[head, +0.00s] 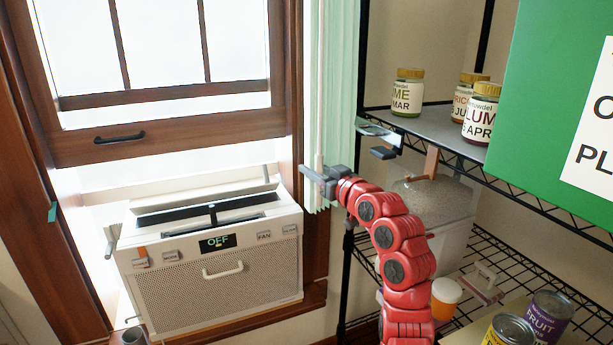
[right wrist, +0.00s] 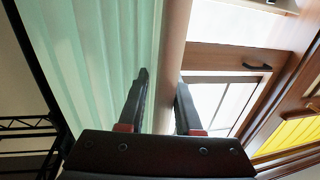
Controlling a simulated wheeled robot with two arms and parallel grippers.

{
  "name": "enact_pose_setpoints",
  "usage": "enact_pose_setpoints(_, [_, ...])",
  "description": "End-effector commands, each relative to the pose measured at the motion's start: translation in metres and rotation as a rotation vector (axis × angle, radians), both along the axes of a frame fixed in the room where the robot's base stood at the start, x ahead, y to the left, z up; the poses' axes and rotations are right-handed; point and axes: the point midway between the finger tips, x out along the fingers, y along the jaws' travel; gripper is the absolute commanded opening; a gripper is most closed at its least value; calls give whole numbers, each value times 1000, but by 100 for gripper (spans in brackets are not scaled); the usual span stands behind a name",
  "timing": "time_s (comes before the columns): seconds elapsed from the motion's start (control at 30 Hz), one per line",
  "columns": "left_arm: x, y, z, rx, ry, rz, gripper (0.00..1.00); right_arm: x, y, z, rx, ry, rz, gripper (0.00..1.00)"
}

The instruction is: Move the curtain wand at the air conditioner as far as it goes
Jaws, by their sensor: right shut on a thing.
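The curtain wand (head: 320,90) is a thin pale rod hanging upright in front of the pale green curtain (head: 342,75), to the right of the window. The air conditioner (head: 220,290) is a cream box in the window opening, and its display reads OFF. My right gripper (head: 318,177) is shut on the wand near its lower end, at the air conditioner's upper right corner. In the right wrist view the wand (right wrist: 176,55) runs between the two dark fingers (right wrist: 163,85), with the curtain (right wrist: 90,50) on the left. My left gripper is not in view.
A black wire shelf (head: 465,150) with several jars stands right of the curtain. A green board (head: 550,110) with a white sign is at the upper right. Cans (head: 548,315) stand at the lower right. The wooden window frame (head: 170,140) is at left.

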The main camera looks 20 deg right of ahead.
Motion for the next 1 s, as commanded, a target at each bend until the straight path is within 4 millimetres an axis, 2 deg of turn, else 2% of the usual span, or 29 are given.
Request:
enact_pose_setpoints(0.23, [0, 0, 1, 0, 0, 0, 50, 0, 1, 1, 1, -1, 2, 0])
enact_pose_setpoints(0.27, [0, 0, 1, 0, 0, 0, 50, 0, 1, 1, 1, -1, 2, 37])
enact_pose_setpoints(0.33, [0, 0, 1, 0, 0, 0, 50, 0, 1, 1, 1, -1, 2, 49])
enact_pose_setpoints(0.37, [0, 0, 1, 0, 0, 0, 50, 0, 1, 1, 1, -1, 2, 53])
enact_pose_setpoints(0.63, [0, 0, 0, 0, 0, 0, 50, 0, 0, 0, 0, -1, 0, 53])
enact_pose_setpoints(0.77, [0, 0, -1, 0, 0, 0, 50, -7, -2, 0, -1, -2, -1, 53])
enact_pose_setpoints(0.87, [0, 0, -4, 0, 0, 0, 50, -21, -5, 0, -1, -6, -3, 53])
enact_pose_setpoints(1.0, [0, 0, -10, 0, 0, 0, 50, -54, -13, -1, -2, -5, -5, 53])
